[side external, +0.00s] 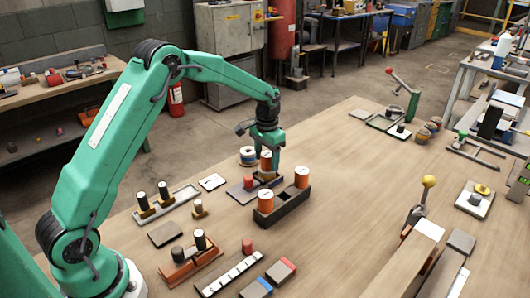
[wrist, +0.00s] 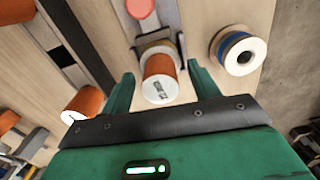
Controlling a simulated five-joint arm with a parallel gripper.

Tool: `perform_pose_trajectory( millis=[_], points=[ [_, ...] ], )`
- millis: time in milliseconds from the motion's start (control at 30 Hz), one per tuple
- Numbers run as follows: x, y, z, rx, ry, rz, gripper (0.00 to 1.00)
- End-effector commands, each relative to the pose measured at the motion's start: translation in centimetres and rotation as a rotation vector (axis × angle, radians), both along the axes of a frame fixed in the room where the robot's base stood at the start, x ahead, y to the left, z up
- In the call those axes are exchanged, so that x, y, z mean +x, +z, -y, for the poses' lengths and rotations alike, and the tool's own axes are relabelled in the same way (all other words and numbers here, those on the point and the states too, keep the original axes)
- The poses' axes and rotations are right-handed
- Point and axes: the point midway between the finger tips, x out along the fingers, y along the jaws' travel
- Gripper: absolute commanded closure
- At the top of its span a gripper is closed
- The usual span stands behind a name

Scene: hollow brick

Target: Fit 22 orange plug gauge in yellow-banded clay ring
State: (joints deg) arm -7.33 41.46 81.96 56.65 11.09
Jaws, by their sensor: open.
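An orange plug gauge (side external: 266,161) stands upright below my gripper (side external: 267,148). In the wrist view my gripper (wrist: 160,72) is open, with one finger on each side of this plug gauge (wrist: 158,68) and a gap at both sides. Its white end face carries a dark marking too blurred to read surely. A tan ring (wrist: 157,47) sits at the plug's lower end, between dark upright brackets; the plug appears seated in it, but its depth is hidden. Its yellow band is not clear.
A dark block (side external: 284,208) beside it holds two orange plugs, one at the front (side external: 265,201) and one behind (side external: 302,177). A blue-banded white ring (wrist: 238,52) lies to the right in the wrist view. A red knob (side external: 248,182) stands nearby.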

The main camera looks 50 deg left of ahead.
Motion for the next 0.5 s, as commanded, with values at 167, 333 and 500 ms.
perform_pose_trajectory(
  millis=[167, 333, 500],
  points=[
    [0.1, 1.5, 0.0, 0.001, 0.000, 0.004, 0.39],
    [0.1, 3.6, 0.0, 0.001, 0.000, 0.005, 0.39],
    [0.1, 5.8, 0.0, 0.001, 0.000, 0.004, 0.39]
  ],
)
